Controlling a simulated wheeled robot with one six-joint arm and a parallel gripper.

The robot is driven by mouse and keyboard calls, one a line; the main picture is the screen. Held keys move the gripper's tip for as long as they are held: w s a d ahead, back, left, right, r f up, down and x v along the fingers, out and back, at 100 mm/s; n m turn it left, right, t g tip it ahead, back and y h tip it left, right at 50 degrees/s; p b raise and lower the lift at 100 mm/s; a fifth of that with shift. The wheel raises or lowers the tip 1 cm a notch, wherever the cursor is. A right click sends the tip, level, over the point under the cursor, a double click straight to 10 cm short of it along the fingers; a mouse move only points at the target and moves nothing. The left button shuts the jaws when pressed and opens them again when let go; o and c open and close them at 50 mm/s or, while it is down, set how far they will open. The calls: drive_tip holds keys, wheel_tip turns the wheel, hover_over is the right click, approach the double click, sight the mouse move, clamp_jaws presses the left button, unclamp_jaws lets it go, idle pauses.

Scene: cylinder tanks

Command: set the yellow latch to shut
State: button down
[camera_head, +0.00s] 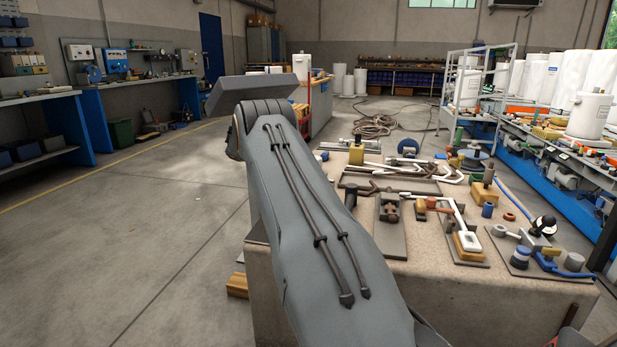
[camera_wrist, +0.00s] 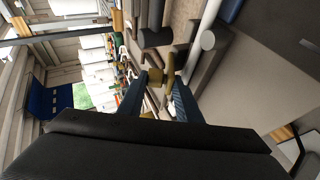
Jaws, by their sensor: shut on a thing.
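The yellow latch (camera_wrist: 168,68) shows in the wrist view as a small dull yellow piece. My gripper (camera_wrist: 160,82) is shut on it, with one dark blue finger on each side. A dark cylindrical part and a pale rod lie just beyond the latch. The fingers hide part of the latch, so I cannot tell its exact setting. In the head view my arm covers the gripper, and I cannot tell the held latch among the yellow pieces there.
The workbench (camera_head: 290,285) carries several mounted fittings, including a white lever on a yellow block (camera_head: 468,242) and a black-knobbed fitting (camera_head: 543,226). A rack with white cylinder tanks (camera_head: 590,116) stands at the right. The floor (camera_head: 140,240) at the left is clear.

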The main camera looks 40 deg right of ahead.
drive_tip(key=shift+w+a+f+b, duration=0.2)
drive_tip(key=shift+f+b, duration=0.05)
drive_tip(key=shift+f, duration=0.2)
drive_tip(key=shift+w+a+f+b, duration=0.2)
drive_tip(key=shift+f, duration=0.2)
drive_tip(key=shift+w+a+f+b, duration=0.1)
drive_tip(key=shift+f+b, duration=0.25)
drive_tip(key=shift+f, duration=0.15)
idle(0.5)
drive_tip(key=c, duration=1.5)
unclamp_jaws()
drive_tip(key=shift+w+a+r, duration=0.25)
drive_tip(key=shift+r, duration=0.1)
drive_tip(key=v, duration=0.7)
drive_tip(key=shift+r, duration=0.1)
